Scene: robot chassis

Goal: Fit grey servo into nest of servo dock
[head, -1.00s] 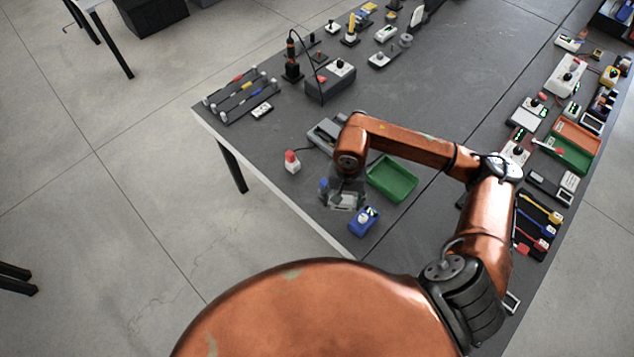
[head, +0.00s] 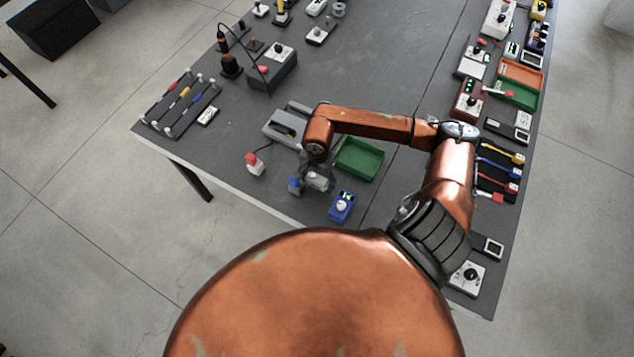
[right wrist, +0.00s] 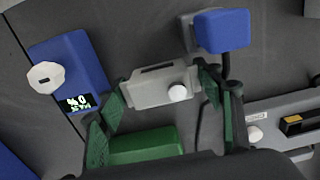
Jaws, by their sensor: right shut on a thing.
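A light grey block with a white round disc, which looks like the grey servo (right wrist: 150,88), sits between the green-padded fingers of my right gripper (right wrist: 160,84) in the right wrist view. The gripper is shut on it. In the head view my right gripper (head: 318,174) hangs over the table's near left part, and the servo there is unclear. A grey housing with a recess, likely the servo dock (head: 276,131), lies behind and left of the gripper. It shows partly at the right of the wrist view (right wrist: 262,113). My left gripper is out of view.
A blue block (right wrist: 222,30) with a cable stands close beyond the servo. A blue box with a white knob (head: 341,208) is right of the gripper. A green tray (head: 378,161) lies right of the wrist, and a red button (head: 254,161) left. The table middle is clear.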

